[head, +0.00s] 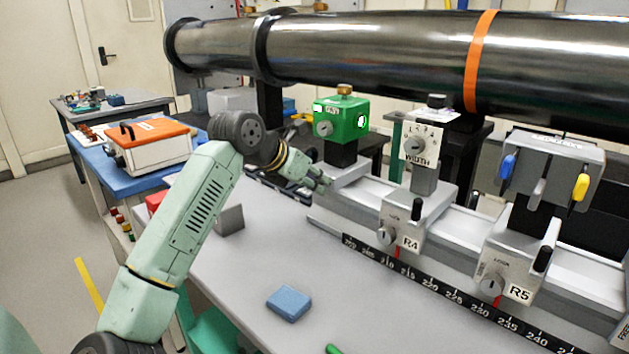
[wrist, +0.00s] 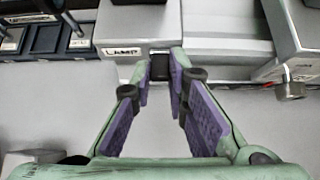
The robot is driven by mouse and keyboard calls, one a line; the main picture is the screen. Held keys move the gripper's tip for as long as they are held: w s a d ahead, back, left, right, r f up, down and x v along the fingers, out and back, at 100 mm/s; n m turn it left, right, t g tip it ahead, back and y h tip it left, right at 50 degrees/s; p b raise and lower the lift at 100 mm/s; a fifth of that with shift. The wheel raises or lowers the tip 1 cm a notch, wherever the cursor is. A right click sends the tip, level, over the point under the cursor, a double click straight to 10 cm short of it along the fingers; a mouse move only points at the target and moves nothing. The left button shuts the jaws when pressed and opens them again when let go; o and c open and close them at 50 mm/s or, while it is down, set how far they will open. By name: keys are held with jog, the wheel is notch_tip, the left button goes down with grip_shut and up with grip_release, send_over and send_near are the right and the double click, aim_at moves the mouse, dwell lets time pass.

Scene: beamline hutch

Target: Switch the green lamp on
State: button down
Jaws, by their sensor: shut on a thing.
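The green lamp (head: 345,120) is a green box with a brass knob on top and a pale round spot on its right side. It stands on a dark post on the rail, behind my gripper (head: 322,184) in the head view. In the wrist view a pale block with a LAMP label (wrist: 124,52) lies just ahead of my fingertips. My gripper (wrist: 160,70), with purple pads, is shut on a small dark switch part (wrist: 160,66) at the right end of that label. The pads hide its sides, and I cannot tell its position. In the head view my gripper hides this part.
Carriers R4 (head: 402,232) and R5 (head: 507,270) stand on the rail to the right. A large dark pipe (head: 370,50) runs above. A blue block (head: 288,303) lies on the grey bench, which has clear room around it. An orange-topped case (head: 150,148) stands at left.

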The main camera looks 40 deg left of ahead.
jog(key=c, duration=1.6)
grip_release()
jog(key=shift+o, duration=0.2)
jog(key=v, duration=1.2)
